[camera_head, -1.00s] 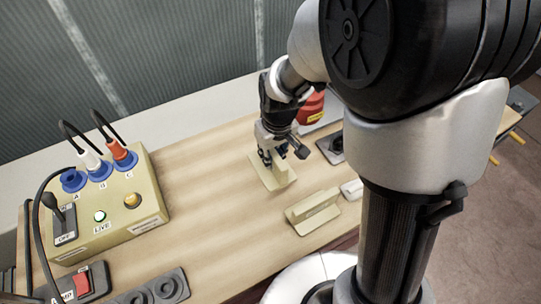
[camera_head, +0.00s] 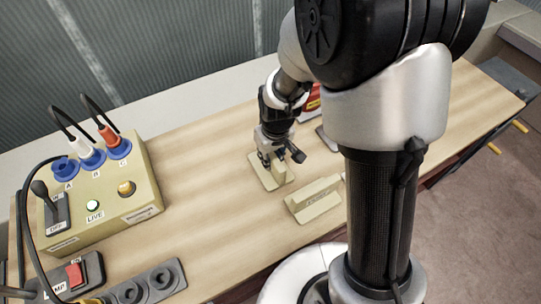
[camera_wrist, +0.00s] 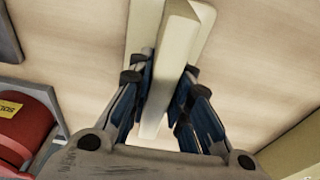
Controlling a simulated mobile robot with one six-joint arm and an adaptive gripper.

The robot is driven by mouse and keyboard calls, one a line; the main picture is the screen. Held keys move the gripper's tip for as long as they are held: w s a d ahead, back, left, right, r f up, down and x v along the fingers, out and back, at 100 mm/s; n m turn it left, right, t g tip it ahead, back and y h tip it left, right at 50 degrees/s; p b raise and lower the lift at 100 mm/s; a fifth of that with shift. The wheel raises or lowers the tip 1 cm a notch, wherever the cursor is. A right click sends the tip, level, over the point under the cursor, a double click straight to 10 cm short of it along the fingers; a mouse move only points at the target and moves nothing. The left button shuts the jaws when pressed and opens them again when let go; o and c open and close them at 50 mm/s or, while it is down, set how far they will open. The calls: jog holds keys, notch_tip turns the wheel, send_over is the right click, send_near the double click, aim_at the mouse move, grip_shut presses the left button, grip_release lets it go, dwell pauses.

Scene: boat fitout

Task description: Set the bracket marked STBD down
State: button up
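A cream bracket (camera_head: 257,172) with a flat base plate and an upright web appears flat on the wooden bench. My gripper (camera_head: 272,163) is above it, pointing down, with its fingers around the web. In the wrist view the web (camera_wrist: 172,45) runs between the two blue-padded fingers of my gripper (camera_wrist: 165,85). The pads lie very close to the web; I cannot tell whether both touch it. No marking is readable on this bracket. A second cream bracket (camera_head: 313,203) stands just to the right and nearer, with lettering too small to read.
A cream switch box (camera_head: 120,195) with plugs, cables and a lit LIVE lamp stands at the left. A red item (camera_wrist: 22,125) is beside my gripper. A grey holder with round sockets (camera_head: 150,286) is at the front left. The bench (camera_head: 205,185) is clear between box and bracket.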

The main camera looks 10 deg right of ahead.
jog(key=o, duration=0.5)
jog(key=shift+c, duration=0.2)
